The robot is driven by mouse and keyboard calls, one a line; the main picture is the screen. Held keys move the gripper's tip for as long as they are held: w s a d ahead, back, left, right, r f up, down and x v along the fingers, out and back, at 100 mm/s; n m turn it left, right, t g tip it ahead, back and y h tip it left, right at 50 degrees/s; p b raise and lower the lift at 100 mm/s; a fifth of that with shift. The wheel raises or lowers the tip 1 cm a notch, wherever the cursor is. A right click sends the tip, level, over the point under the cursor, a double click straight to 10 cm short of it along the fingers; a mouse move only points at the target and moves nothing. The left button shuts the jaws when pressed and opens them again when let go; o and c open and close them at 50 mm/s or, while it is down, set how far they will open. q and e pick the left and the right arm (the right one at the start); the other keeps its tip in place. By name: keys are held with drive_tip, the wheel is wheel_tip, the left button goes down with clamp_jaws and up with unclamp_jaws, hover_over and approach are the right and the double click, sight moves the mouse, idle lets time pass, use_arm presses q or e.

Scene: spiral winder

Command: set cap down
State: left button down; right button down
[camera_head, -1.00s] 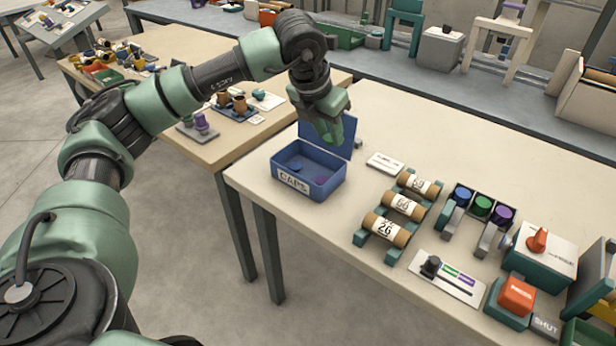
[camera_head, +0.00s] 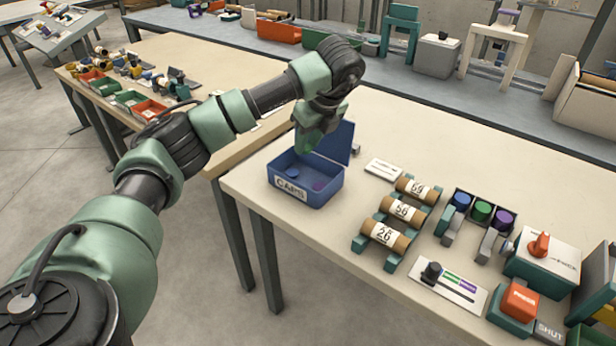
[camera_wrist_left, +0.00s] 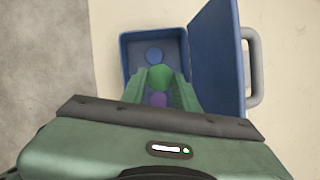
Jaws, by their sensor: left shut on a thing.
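My left gripper (camera_head: 305,150) points down over the open blue box labelled CAPS (camera_head: 292,192). In the left wrist view its fingers are shut on a round green cap (camera_wrist_left: 159,76). In the head view the fingers hide this cap. The box (camera_wrist_left: 125,62) holds a blue cap (camera_wrist_left: 154,55) and a purple cap (camera_wrist_left: 158,99), which is partly between the fingers in the picture. The blue lid (camera_head: 336,143) stands up at the back of the box. I cannot tell whether the green cap touches the box floor. My right gripper is not in view.
Several labelled rolls (camera_head: 385,235) lie on a rack right of the box. Blue, green and purple round pieces (camera_head: 481,211) stand in holders further right, near a red press button (camera_head: 520,300). The raised lid stands close to the gripper.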

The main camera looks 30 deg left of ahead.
sight(305, 182)
use_arm(q)
wheel_tip(305, 182, down, 10)
drive_tip(key=shift+f+p, duration=0.15)
drive_tip(key=shift+p, duration=0.2)
drive_tip(key=c, duration=1.1)
unclamp_jaws()
drive_tip(key=shift+o, duration=0.2)
drive_tip(key=shift+s, duration=0.1)
drive_tip(key=b+v, duration=0.1)
drive_tip(key=v, duration=1.1)
